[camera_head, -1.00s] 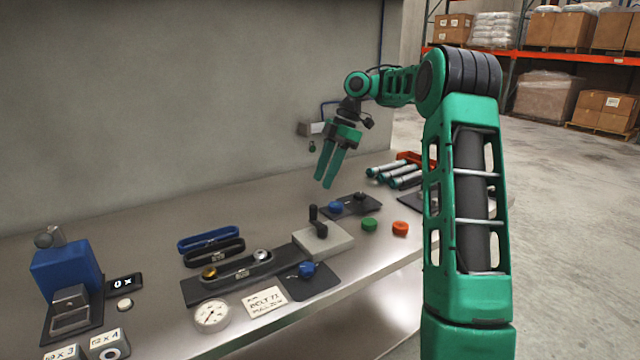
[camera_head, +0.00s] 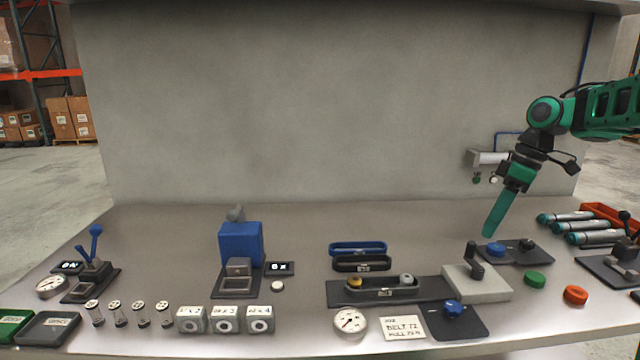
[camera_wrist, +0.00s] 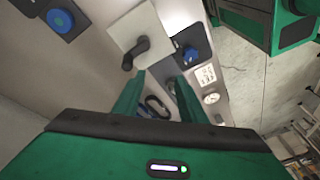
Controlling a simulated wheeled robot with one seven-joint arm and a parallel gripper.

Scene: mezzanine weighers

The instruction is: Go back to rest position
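My gripper (camera_head: 490,232) hangs above the right part of the bench, fingers pointing down, apart from the things below. In the wrist view my gripper (camera_wrist: 158,92) has its two green fingers spread, with nothing held between them. Below it in the head view are a grey block with a black crank handle (camera_head: 474,285) and a dark plate with a blue knob (camera_head: 497,249). The head view sees the fingers edge-on, so one hides the other.
Green (camera_head: 535,280) and orange (camera_head: 575,295) caps, several silver cylinders (camera_head: 590,237) and a red tray (camera_head: 610,215) lie to the right. A dark tray (camera_head: 343,292), a gauge (camera_head: 350,322) and a blue weigher (camera_head: 240,245) stand to the left. A wall-mounted box (camera_head: 487,158) is behind.

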